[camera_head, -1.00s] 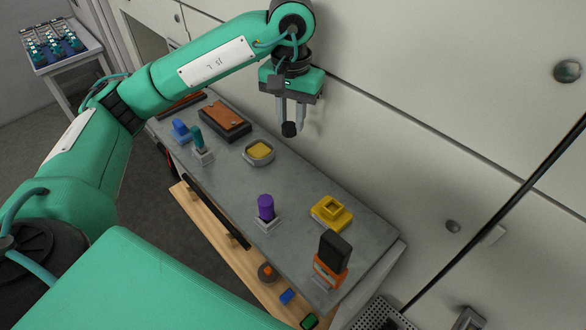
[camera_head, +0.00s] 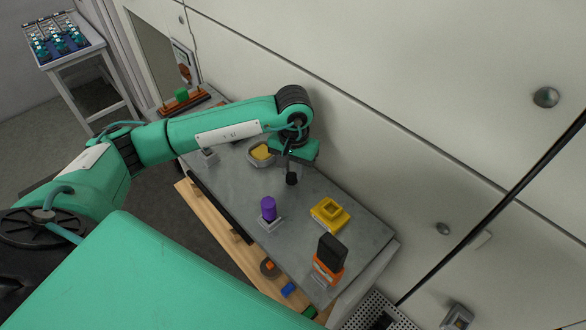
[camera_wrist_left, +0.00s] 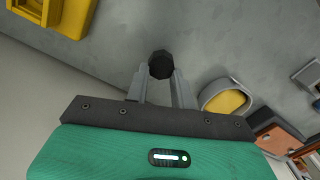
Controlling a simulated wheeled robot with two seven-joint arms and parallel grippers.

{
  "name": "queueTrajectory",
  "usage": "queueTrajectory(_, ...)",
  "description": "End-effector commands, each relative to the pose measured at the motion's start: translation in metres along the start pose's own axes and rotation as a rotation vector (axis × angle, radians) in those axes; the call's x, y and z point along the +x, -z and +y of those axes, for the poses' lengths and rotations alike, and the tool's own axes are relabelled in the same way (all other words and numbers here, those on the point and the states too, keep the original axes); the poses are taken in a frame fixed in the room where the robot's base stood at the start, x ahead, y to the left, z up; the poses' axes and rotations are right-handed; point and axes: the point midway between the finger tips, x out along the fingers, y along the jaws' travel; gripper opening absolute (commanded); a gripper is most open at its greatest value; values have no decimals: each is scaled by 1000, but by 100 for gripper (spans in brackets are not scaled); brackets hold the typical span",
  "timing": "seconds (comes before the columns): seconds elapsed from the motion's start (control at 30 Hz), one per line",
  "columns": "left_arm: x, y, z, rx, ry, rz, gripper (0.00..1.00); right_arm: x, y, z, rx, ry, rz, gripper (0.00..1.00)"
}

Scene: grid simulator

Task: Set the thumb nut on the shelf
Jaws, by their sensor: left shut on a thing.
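The thumb nut, a small black knurled piece (camera_head: 292,179), is in my left gripper (camera_head: 290,168), above the grey worktop (camera_head: 225,187). The left wrist view shows it as a dark faceted knob (camera_wrist_left: 161,64) between the two grey fingertips (camera_wrist_left: 160,75). My left gripper is shut on it and points down. A light wooden shelf (camera_head: 222,232) runs below the worktop's front edge. My right gripper is not in view.
On the worktop stand a yellow-filled dish (camera_head: 261,153), a purple cylinder in a holder (camera_head: 268,209), a yellow block (camera_head: 329,214) and a black-and-orange item (camera_head: 330,255). Small orange (camera_head: 269,267) and blue (camera_head: 288,290) pieces lie at the shelf's right end. A pale wall stands behind.

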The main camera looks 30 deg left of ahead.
Motion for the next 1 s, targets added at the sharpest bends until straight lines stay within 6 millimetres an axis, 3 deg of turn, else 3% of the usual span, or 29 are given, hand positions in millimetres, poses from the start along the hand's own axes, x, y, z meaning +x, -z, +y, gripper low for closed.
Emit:
queueTrajectory(0.13, 14, -1, 0, 0, 0, -2, 0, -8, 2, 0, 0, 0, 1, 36)
queueTrajectory(0.5, 19, 0, 0, 1, 0, 1, 0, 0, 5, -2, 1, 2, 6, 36)
queueTrajectory(0.53, 18, 0, 0, 1, 0, 1, 26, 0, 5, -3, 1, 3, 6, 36)
queueTrajectory(0.63, 17, 0, 0, 1, 1, 0, 46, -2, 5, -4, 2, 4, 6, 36)
queueTrajectory(1.0, 14, 0, 0, 0, 0, 0, 46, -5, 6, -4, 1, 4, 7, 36)
